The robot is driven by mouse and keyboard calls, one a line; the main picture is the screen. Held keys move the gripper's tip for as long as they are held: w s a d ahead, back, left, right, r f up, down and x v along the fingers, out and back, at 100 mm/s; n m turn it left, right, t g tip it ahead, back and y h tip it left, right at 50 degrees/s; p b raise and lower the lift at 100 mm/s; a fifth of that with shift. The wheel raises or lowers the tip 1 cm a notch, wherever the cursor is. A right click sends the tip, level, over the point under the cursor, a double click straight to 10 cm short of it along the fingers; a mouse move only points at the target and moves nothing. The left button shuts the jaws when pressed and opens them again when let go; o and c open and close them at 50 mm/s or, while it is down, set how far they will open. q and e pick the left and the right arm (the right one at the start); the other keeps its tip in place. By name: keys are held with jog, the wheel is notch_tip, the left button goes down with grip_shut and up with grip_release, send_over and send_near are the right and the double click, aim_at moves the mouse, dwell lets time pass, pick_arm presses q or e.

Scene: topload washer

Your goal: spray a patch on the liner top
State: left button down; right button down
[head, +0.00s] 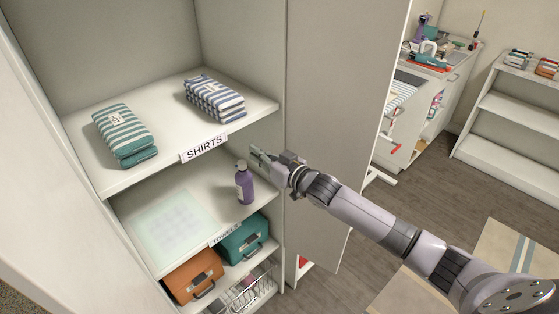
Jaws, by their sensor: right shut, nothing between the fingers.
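A purple spray bottle (244,186) stands upright on the middle shelf of the white cabinet, near its right side. A pale, faintly greenish patch (172,226) lies on the shelf liner (150,203) to the left of the bottle. My right gripper (257,156) is shut and empty, just above and to the right of the bottle, apart from it as far as I can tell. My left gripper is out of view.
Folded striped shirts, green (124,136) and blue (215,98), lie on the shelf above, labelled SHIRTS (205,148). Below stand an orange case (193,276), a teal case (243,240) and a wire basket (252,288). The open cabinet door (345,110) is behind my right arm.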

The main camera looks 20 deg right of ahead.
jog(key=b+v, duration=0.1)
jog(key=v, duration=0.6)
jog(key=shift+s+b, duration=0.3)
jog(key=shift+b, duration=0.1)
dwell(0.7)
dwell(2.0)
jog(key=f+t+b, duration=0.1)
jog(key=t+b, duration=0.1)
jog(key=b, duration=0.3)
jog(key=f+m+t+b, duration=0.1)
jog(key=f+t+b, duration=0.1)
jog(key=b, duration=0.4)
jog(key=a+f+t+b, duration=0.1)
jog(key=t+b, duration=0.1)
jog(key=b, duration=0.3)
jog(key=shift+w+f+m+b, duration=0.3)
jog(key=shift+f+m+b, duration=0.05)
jog(key=shift+m, duration=0.05)
